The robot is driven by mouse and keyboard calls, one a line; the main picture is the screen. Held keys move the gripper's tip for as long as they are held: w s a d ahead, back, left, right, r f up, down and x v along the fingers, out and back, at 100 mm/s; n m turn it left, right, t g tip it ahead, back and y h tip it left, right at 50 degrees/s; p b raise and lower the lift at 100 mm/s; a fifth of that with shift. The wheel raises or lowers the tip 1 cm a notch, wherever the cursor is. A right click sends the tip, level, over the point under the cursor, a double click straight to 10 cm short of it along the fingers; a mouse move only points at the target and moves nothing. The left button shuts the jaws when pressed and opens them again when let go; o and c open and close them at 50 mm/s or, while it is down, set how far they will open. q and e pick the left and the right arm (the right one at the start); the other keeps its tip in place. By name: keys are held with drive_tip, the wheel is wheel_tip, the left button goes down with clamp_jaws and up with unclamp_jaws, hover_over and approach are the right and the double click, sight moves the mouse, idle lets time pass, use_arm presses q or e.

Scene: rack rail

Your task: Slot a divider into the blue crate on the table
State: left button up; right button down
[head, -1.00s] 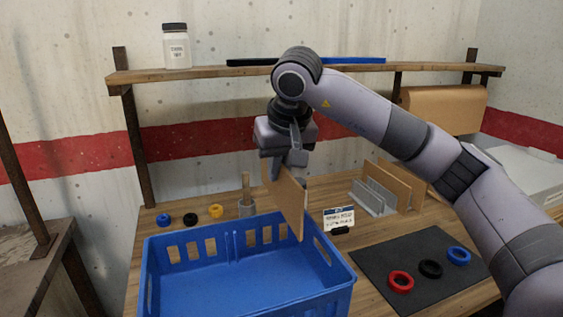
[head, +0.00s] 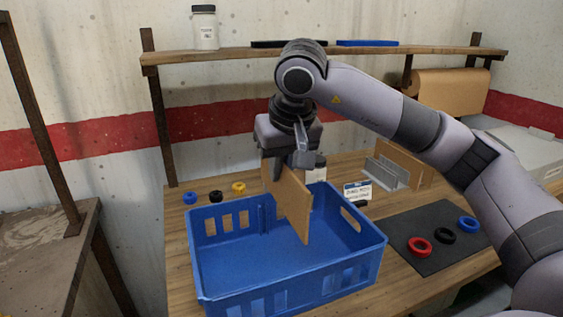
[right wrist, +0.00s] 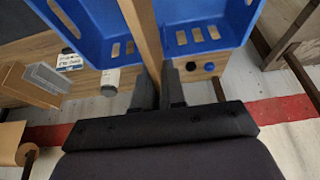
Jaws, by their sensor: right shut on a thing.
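The blue crate (head: 285,297) stands on the wooden table, open at the top, with slots in its walls. My right gripper (head: 292,168) is shut on a thin brown divider (head: 290,206) and holds it upright by its top edge over the crate. The divider's lower edge overlaps the crate's inside in the head view; how deep it sits I cannot tell. The right wrist view shows the divider (right wrist: 142,38) between the two fingers (right wrist: 158,88), across the blue crate (right wrist: 90,25). More dividers (head: 400,160) stand in a grey rack (head: 386,173). My left gripper is not in view.
Red, black and blue rings lie on a dark mat (head: 420,225) to the right. Small blue, black and yellow rings (head: 239,188) lie behind the crate. A label card (head: 357,192) stands by its right back corner. A shelf (head: 330,54) runs above.

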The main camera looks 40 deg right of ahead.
sight(280, 206)
drive_tip(key=shift+f, duration=0.2)
wheel_tip(280, 206, down, 6)
drive_tip(key=b, duration=0.5)
drive_tip(key=shift+r, duration=0.15)
drive_tip(key=shift+f+b, duration=0.4)
drive_tip(key=shift+f, duration=0.35)
drive_tip(key=shift+f, duration=0.15)
drive_tip(key=shift+f+b, duration=2.95)
drive_tip(key=shift+f, duration=0.85)
drive_tip(key=c, duration=1.1)
unclamp_jaws()
